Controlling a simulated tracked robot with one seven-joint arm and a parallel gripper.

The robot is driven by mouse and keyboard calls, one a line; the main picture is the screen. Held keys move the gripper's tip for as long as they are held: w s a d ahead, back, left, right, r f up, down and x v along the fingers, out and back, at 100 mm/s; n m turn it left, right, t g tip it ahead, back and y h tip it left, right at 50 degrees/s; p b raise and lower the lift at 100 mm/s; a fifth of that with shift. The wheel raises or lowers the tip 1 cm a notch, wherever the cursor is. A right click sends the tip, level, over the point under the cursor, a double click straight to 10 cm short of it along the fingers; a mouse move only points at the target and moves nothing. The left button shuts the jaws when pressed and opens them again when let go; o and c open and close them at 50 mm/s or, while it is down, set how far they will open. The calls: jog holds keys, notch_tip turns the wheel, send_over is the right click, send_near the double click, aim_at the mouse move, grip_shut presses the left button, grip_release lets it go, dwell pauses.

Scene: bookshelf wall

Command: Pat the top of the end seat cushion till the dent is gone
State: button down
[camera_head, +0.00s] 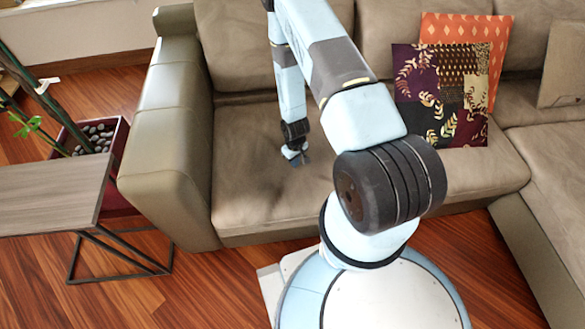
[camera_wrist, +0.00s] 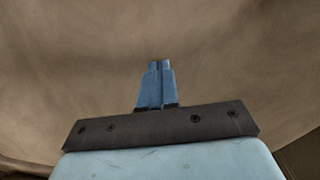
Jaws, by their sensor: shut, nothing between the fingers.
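The end seat cushion (camera_head: 250,190) is the brown-grey cushion beside the sofa's left armrest in the head view. Its top shows darker, uneven shading around my gripper, but I cannot tell how deep any dent is. My gripper (camera_head: 299,160) points down at the middle of this cushion, at or very near its surface; contact is unclear. In the wrist view my gripper (camera_wrist: 160,66) has its two blue fingers together with nothing between them. The cushion (camera_wrist: 230,60) fills most of that view, with soft creases. My arm hides part of the cushion's right side.
The left armrest (camera_head: 165,130) and backrest (camera_head: 243,45) border the cushion. A patterned pillow (camera_head: 440,95) and an orange pillow (camera_head: 500,50) lean at the right. A side table (camera_head: 55,195) and a planter (camera_head: 110,140) stand left of the sofa.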

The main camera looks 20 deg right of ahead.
jog(key=shift+f, duration=1.3)
jog(key=shift+r, duration=1.9)
jog(key=shift+f, duration=0.1)
jog(key=shift+r, duration=0.7)
jog(key=shift+w+r, duration=0.1)
jog(key=shift+r, duration=1.45)
notch_tip(320, 180, up, 14)
jog(key=shift+f, duration=0.2)
